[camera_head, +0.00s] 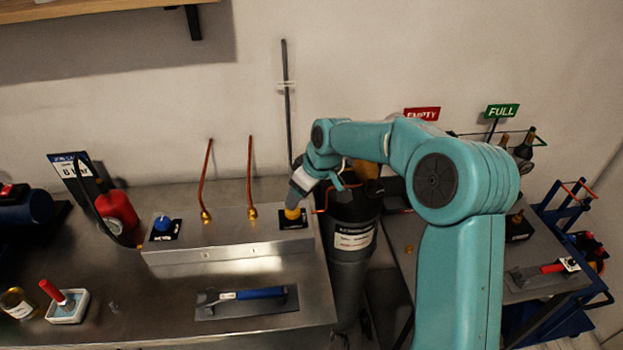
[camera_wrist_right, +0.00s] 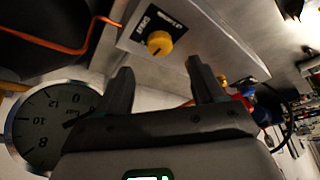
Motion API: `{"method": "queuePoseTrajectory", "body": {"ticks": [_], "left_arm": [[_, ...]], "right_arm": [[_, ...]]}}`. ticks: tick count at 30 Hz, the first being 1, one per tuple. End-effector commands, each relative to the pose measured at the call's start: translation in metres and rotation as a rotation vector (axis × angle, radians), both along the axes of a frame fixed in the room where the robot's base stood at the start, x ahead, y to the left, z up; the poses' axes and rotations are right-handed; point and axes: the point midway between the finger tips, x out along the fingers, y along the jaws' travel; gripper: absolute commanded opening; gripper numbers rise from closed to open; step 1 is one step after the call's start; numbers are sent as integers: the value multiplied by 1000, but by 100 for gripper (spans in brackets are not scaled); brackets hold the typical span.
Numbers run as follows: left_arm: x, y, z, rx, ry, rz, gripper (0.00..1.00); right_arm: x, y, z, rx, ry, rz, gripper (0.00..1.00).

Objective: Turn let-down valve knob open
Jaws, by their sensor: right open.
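A yellow knob (camera_head: 292,213) sits on a black label plate at the right end of the steel manifold box (camera_head: 225,245). The right wrist view shows the same yellow knob (camera_wrist_right: 159,43) on its label, whose small print I cannot read for certain. My right gripper (camera_head: 294,198) is over the knob in the head view. In the right wrist view my right gripper (camera_wrist_right: 163,82) has its two fingers apart with nothing between them. The knob lies beyond the fingertips, between their lines, and looks untouched. My left gripper is not in view.
A blue knob (camera_head: 163,223) and two copper pipes stand on the same box. A dark cylinder (camera_head: 352,260) stands right of the box. A round gauge (camera_wrist_right: 42,125) is close to the left finger. A blue-handled tool (camera_head: 247,295) lies in front. An orange tube (camera_wrist_right: 60,45) passes nearby.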

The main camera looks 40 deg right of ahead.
Motion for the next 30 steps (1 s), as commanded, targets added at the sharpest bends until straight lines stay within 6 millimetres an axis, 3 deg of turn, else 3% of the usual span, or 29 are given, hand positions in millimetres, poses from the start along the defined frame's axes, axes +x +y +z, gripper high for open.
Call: {"method": "queuePoseTrajectory", "body": {"ticks": [6, 12, 30], "left_arm": [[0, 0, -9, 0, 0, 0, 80], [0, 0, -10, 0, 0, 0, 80], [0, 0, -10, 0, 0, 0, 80]], "right_arm": [[-20, -5, 49, 0, -3, 0, 68], [-30, -8, 75, 0, -1, 0, 68], [-33, -8, 81, 1, 2, 1, 68]]}}
